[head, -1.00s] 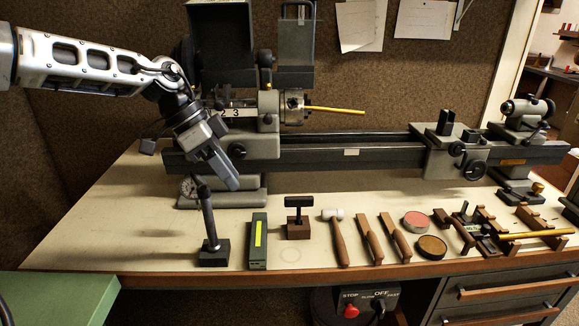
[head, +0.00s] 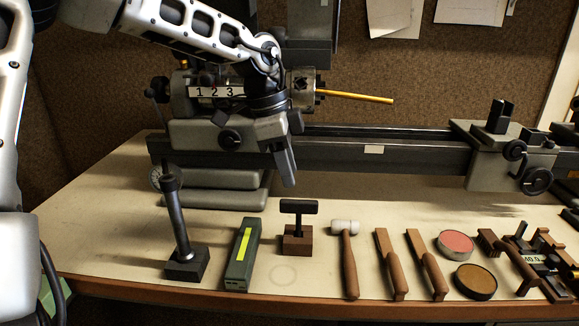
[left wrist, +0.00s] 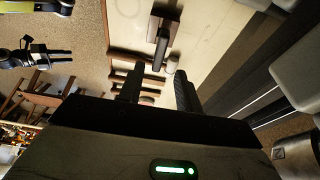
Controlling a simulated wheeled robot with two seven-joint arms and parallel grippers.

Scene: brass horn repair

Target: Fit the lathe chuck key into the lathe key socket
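The lathe chuck key (head: 299,207), a black T-handle, stands upright in a small brown block (head: 297,240) on the bench. It also shows in the left wrist view (left wrist: 161,36), ahead of the fingers. The lathe chuck (head: 303,88) is a grey metal cylinder on the headstock with a brass rod sticking out to the right. My left gripper (head: 288,178) hangs in front of the lathe bed, above and behind the key. In the left wrist view its two fingers (left wrist: 158,92) are apart with nothing between them. My right gripper is not in view.
A green-grey box (head: 241,262) and a black post stand (head: 181,225) are left of the key. A mallet (head: 347,260), wooden-handled tools and two round tins (head: 475,282) lie to the right. The lathe bed (head: 400,158) runs behind. Bare bench lies between key and bed.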

